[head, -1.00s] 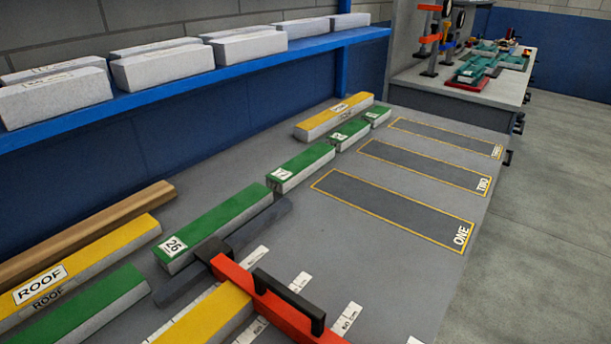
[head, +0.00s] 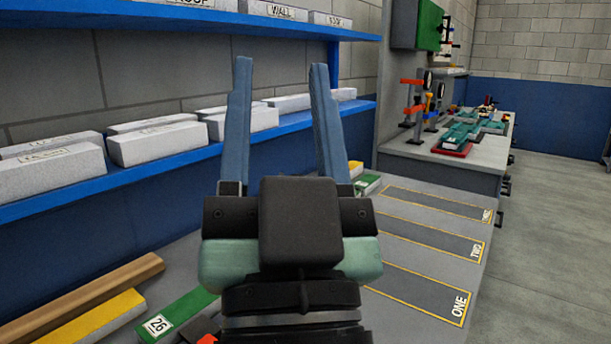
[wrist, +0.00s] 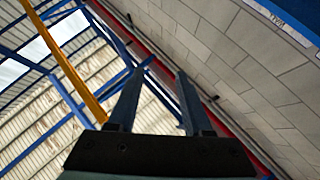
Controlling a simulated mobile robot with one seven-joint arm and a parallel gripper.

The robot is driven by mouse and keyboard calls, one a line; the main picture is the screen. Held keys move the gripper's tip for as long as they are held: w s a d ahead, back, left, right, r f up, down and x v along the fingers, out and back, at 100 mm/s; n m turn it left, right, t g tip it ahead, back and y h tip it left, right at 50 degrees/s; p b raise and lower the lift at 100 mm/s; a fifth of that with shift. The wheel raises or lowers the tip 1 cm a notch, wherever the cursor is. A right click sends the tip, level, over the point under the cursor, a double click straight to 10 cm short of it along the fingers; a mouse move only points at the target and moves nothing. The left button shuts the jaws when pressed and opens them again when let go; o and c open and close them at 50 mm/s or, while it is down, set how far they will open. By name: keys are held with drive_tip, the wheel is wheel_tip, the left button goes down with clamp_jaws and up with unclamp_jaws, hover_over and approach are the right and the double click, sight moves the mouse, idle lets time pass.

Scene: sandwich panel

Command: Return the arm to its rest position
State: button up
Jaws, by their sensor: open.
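My gripper (head: 281,85) is raised in the middle of the head view, its two blue-grey fingers pointing up and standing well apart. Nothing is between them. The black wrist and pale green housing below hide part of the workbench. In the wrist view, my gripper (wrist: 157,90) also shows both fingers apart and empty, with the roof beams and a block wall beyond.
A blue shelf (head: 170,172) with several white blocks runs behind my gripper. On the bench are a green block (head: 182,312), a yellow block (head: 90,320), a wooden strip (head: 85,297) and outlined areas marked ONE (head: 420,293) and TWO (head: 430,238). Open floor lies at right.

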wheel_tip(320, 180, up, 26)
drive_tip(key=s+d+t+h+p, duration=0.1)
drive_tip(key=s+h+p, duration=0.1)
drive_tip(key=p, duration=1.8)
drive_tip(key=shift+s+d+f, duration=0.2)
drive_tip(key=shift+s+f, duration=0.05)
